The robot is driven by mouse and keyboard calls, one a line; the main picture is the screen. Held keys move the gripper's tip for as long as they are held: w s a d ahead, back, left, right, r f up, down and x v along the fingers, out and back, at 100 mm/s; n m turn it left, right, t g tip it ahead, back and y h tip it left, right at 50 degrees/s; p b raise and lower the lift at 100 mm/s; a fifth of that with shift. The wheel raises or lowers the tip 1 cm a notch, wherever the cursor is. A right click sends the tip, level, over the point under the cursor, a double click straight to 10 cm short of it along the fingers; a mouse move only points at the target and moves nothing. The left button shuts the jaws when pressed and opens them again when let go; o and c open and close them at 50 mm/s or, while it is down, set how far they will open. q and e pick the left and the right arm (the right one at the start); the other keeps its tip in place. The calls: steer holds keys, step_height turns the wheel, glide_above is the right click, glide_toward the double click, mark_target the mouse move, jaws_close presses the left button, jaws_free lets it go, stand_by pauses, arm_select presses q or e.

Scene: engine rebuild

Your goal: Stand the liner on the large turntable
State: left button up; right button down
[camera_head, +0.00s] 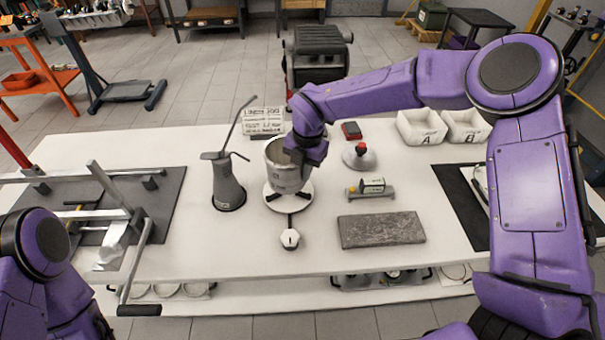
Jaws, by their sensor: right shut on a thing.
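The liner (282,172) is a grey metal cylinder with an open top. It is upright at the middle of the table, over the large turntable (273,203), a white disc with dark marks. I cannot tell whether its bottom edge touches the disc. My right gripper (304,152) is shut on the liner's upper right wall; its fingertips are mostly hidden by the wrist. Part of my left arm shows at the lower left, but its gripper is not in view.
A grey oil can (228,184) with a tall spout stands close left of the liner. A round white gauge (290,239) is in front. A grey slab (381,230), a small instrument (371,188) and a red-knobbed piece (360,156) lie right. A metal frame (115,205) fills the left.

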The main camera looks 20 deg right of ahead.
steer(key=f+p, duration=0.1)
steer(key=f, duration=0.2)
steer(key=shift+w+d+f+p, duration=0.1)
steer(key=shift+w+f+p, duration=0.1)
steer(key=shift+p, duration=0.2)
steer(key=shift+f, duration=0.15)
steer(key=shift+f+b, duration=0.15)
steer(key=shift+b, duration=0.2)
steer(key=c, duration=1.2)
jaws_free()
steer(key=shift+o, duration=0.2)
steer(key=shift+s, duration=0.1)
